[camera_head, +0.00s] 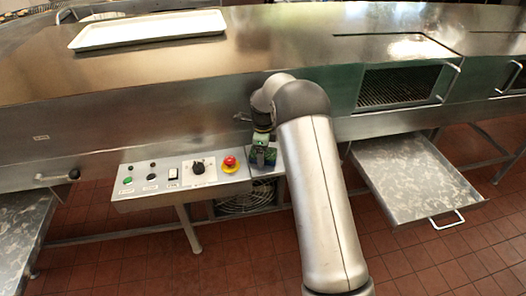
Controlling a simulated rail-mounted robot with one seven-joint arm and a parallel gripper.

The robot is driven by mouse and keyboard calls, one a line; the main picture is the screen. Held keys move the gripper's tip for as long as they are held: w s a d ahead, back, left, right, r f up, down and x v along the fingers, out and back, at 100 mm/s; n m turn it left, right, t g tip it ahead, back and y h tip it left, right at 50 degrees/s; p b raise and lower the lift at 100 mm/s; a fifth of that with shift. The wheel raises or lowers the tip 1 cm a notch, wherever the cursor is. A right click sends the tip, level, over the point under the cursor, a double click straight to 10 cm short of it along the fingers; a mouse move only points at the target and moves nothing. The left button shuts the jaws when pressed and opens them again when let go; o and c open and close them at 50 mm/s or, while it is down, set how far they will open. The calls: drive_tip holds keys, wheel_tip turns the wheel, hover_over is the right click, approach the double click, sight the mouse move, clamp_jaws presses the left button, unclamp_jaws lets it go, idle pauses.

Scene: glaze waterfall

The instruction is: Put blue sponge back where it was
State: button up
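I do not see a clear blue sponge in this view. My gripper (262,155) is at the end of my arm, pointing down beside the control panel's right end, close to the machine's front face. It is small and partly covered by my own wrist and arm. Its fingers are too small to tell whether they are open or shut, or whether they hold anything. What lies behind my arm is hidden.
A white tray (150,29) lies on the broad metal top (290,30). The control panel (150,186) carries several knobs and a red button (230,162). A metal drawer (415,180) sticks out at right, below a grated opening (400,86). The tiled floor (200,268) is clear in front.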

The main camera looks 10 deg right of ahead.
wheel_tip(320, 180, up, 12)
drive_tip(key=s+r+n, duration=0.5)
drive_tip(key=s+n, duration=0.1)
drive_tip(key=s, duration=0.4)
drive_tip(key=s+f+n, duration=0.2)
drive_tip(key=s+n, duration=1.4)
drive_tip(key=s, duration=1.4)
drive_tip(key=shift+s+a+f+n+b, duration=0.35)
drive_tip(key=shift+a+f+n+b, duration=0.05)
